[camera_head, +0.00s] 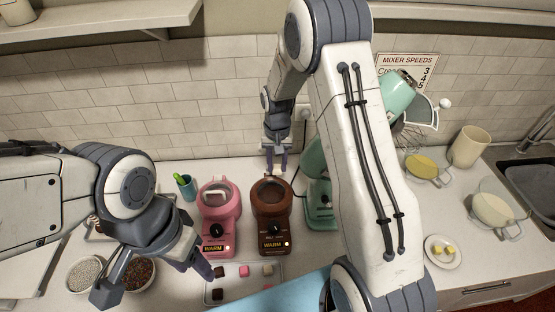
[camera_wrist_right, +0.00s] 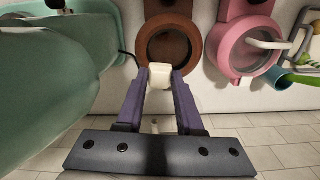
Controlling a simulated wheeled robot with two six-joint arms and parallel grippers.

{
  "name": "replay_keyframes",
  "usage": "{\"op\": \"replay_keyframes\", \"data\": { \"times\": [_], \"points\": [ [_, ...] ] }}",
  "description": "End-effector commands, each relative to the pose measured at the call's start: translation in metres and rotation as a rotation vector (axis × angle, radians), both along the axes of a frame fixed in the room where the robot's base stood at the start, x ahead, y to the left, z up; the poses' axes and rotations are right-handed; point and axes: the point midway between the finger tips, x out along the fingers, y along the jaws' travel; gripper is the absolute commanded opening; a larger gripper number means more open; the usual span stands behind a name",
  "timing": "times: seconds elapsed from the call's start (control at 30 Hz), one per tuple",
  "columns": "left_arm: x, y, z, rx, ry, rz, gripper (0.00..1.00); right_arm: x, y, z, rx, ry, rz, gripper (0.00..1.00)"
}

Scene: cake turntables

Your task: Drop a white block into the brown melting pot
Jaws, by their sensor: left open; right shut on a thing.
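The brown melting pot (camera_head: 272,205) stands on the counter, right of a pink melting pot (camera_head: 219,214). Its round top is open and empty-looking in the right wrist view (camera_wrist_right: 168,47). My right gripper (camera_head: 274,165) is shut on a white block (camera_wrist_right: 160,74), which is pinched between the fingertips. In the head view it hangs above the back rim of the brown pot; in the wrist view the block overlaps the pot's near rim. Exact height above the pot is hard to tell. My left gripper (camera_head: 152,284) is open and empty above the counter at the left front.
A tray (camera_head: 232,301) with several brown, pink and white blocks lies in front of the pots. A mint-green mixer (camera_head: 320,207) stands close to the right of the brown pot. Bowls of sprinkles (camera_head: 85,273) sit at left. A tiled wall rises behind.

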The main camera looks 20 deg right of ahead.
Motion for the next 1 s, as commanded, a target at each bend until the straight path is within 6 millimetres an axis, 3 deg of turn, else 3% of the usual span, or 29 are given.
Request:
{"op": "replay_keyframes", "data": {
  "times": [0.33, 0.7, 0.73, 0.8, 1.0],
  "points": [
    [0.000, 0.000, -0.034, 0.000, 0.000, -0.003, 0.50, 0.000, 0.001, -0.044, 0.000, 0.000, 0.003, 0.00],
    [0.000, 0.000, -0.036, 0.000, 0.000, -0.004, 0.50, 0.000, -0.001, -0.048, 0.000, -0.001, 0.000, 0.00],
    [0.000, 0.000, -0.036, 0.000, 0.000, -0.004, 0.50, 0.000, -0.001, -0.048, 0.000, -0.001, 0.000, 0.47],
    [0.000, 0.000, -0.036, 0.000, 0.000, -0.004, 0.50, 0.000, -0.001, -0.048, 0.000, -0.001, 0.000, 0.71],
    [0.000, 0.000, -0.036, 0.000, 0.000, -0.003, 0.50, 0.000, -0.001, -0.048, 0.000, -0.001, 0.000, 0.71]
  ]
}}
